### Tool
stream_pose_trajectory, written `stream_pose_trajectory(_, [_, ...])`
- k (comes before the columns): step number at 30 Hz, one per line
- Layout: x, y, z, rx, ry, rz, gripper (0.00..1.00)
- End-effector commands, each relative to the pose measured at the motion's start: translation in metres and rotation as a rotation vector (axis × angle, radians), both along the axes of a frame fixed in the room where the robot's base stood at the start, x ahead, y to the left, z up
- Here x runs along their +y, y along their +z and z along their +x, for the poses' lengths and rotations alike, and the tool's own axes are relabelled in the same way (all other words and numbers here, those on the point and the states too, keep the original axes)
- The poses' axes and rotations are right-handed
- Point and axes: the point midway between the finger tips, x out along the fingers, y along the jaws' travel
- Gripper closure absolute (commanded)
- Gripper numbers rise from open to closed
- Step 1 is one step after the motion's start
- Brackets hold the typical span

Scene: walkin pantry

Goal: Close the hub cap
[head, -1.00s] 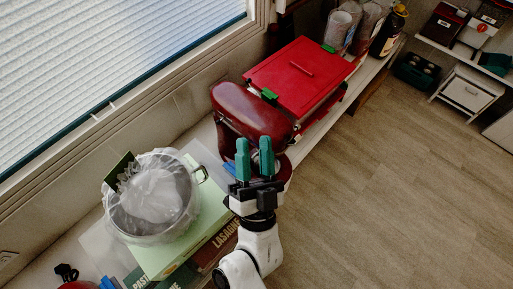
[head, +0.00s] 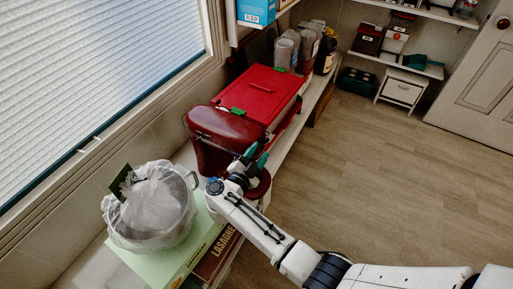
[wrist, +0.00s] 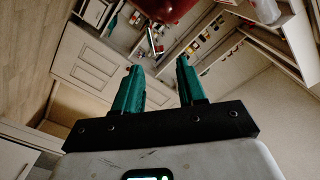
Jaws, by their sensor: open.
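The red stand mixer (head: 222,127) stands on the shelf under the window, with its rounded head uppermost. My gripper (head: 256,156) is at the near right end of the mixer head, with its green fingers apart and nothing visible between them. I cannot tell whether it touches the mixer. The hub cap is not clearly visible; my gripper and arm cover that part of the mixer in the head view. In the wrist view my open gripper (wrist: 158,66) points toward a red rounded surface (wrist: 165,8) at the top edge, probably the mixer.
A red lidded box (head: 262,90) stands just behind the mixer. A pot wrapped in clear plastic (head: 150,236) sits at the near left on a green box (head: 165,262), beside a lasagne box (head: 218,256). The floor (head: 350,170) to the right is clear.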

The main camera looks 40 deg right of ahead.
Motion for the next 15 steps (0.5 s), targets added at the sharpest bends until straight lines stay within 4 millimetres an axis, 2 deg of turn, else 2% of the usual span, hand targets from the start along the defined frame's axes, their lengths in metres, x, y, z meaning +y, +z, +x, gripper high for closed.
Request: stream_pose_trajectory(15, [-0.062, -0.002, 0.022, 0.001, -0.004, 0.005, 0.6])
